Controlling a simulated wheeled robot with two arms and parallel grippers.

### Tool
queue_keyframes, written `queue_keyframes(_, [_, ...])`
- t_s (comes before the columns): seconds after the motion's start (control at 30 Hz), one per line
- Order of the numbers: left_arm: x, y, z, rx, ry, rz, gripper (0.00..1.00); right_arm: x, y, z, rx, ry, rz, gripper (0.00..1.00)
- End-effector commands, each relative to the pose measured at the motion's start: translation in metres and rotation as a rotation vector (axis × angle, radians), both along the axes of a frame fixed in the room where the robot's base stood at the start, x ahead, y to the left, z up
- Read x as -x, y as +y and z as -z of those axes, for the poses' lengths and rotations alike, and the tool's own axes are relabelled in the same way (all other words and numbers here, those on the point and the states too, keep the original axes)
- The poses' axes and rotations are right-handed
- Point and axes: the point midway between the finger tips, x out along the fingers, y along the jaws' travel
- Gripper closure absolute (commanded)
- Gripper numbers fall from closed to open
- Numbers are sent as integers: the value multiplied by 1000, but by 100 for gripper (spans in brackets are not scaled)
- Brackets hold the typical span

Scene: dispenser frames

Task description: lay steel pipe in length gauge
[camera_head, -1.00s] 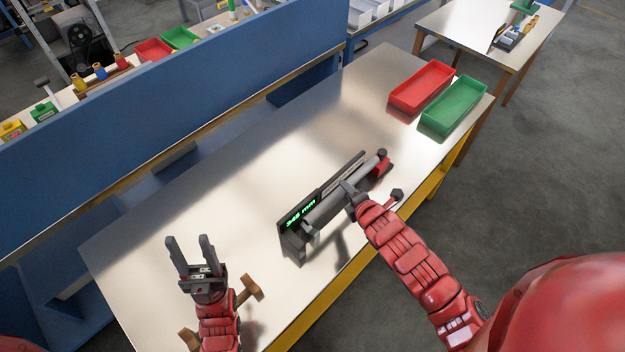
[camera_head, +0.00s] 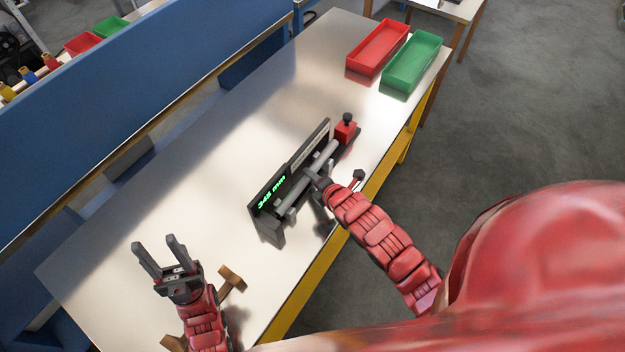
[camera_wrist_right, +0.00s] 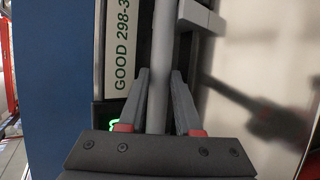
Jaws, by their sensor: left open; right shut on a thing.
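The length gauge (camera_head: 268,224) stands on the workbench, with a dark back plate, a green display that seems to read 345 mm and a red end block (camera_head: 345,131). The grey steel pipe (camera_head: 328,152) lies along the gauge, in front of its back plate; whether it rests fully on the supports I cannot tell. My right gripper (camera_head: 314,180) is shut on the pipe near its middle. In the right wrist view the pipe (camera_wrist_right: 161,50) runs between the fingers, beside a label starting "GOOD 298-3". My left gripper (camera_head: 160,256) is open and empty, left of the gauge.
A red bin (camera_head: 377,48) and a green bin (camera_head: 411,63) stand at the bench's far end. Wooden pieces (camera_head: 232,279) are beside my left gripper. A blue partition (camera_head: 130,110) runs behind the bench (camera_head: 190,190). The bench between gauge and bins is clear.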

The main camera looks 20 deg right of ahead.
Motion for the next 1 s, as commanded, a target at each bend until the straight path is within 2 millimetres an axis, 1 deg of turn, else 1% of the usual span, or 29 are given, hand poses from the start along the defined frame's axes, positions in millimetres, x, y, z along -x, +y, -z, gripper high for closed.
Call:
queue_keyframes(0.13, [0,0,-2,0,0,0,50,0,0,-2,0,-2,-1,100])
queue_keyframes(0.23, [0,0,2,0,0,0,50,0,0,2,1,-1,-1,100])
queue_keyframes(0.27, [0,0,1,0,0,0,50,0,0,0,1,-1,-1,62])
queue_keyframes(0.3, [0,0,0,0,0,0,50,0,0,0,1,-1,-1,55])
queue_keyframes(0.4, [0,0,0,0,-1,0,50,0,0,0,1,-1,-1,37])
queue_keyframes(0.67, [0,0,0,0,-1,0,50,0,0,0,0,-1,0,37])
queue_keyframes(0.77, [0,0,-3,0,0,0,50,0,0,-4,-1,-1,0,37])
queue_keyframes(0.87, [0,0,2,0,0,0,50,7,-3,-6,2,-4,2,37])
queue_keyframes(1.0, [0,0,7,0,0,0,50,25,-6,-14,3,0,1,37])
